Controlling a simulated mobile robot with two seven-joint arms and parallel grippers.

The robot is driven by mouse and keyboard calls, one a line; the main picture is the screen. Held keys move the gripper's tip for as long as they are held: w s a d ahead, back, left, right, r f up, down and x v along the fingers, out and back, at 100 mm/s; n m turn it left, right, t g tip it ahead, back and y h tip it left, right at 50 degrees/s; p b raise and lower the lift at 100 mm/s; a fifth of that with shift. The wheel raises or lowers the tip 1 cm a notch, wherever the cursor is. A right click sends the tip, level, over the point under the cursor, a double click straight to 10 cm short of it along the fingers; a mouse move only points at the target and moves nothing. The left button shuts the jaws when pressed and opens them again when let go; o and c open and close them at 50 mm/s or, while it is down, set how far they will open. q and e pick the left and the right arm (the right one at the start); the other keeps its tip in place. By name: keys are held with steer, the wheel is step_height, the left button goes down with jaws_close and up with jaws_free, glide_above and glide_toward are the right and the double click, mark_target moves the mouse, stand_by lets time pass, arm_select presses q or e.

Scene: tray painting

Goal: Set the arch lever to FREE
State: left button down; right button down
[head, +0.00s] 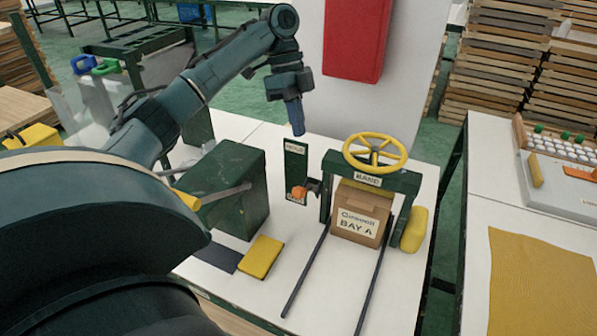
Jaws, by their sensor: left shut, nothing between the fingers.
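The arch (368,180) is a dark green frame with a plate reading BAND and a yellow handwheel (375,151) on top. The arch lever (299,192) has an orange knob and sits on its left side. The knob is at the lower end of an upright green plate (296,166), by the lower label. A second label is at the plate's top; both are too small to read. My left gripper (297,131) is shut and empty, pointing down above the plate's top, apart from the lever. My right gripper is not in view.
A cardboard box (358,212) marked BAY A stands under the arch between two dark rails. A dark green block (226,185) and a yellow pad (261,257) lie left of it. A yellow roll (414,229) is at the arch's right. A red panel (357,38) hangs behind.

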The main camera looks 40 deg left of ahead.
arm_select(q)
glide_toward(302, 188)
steer(key=x, duration=0.5)
steer(key=shift+w+p, duration=0.2)
steer(key=shift+p, duration=0.1)
steer(key=shift+s+d+f, duration=0.2)
steer(key=shift+s+f, duration=0.1)
steer(key=shift+f, duration=0.2)
steer(key=shift+a+f, duration=0.1)
steer(key=shift+a, duration=0.05)
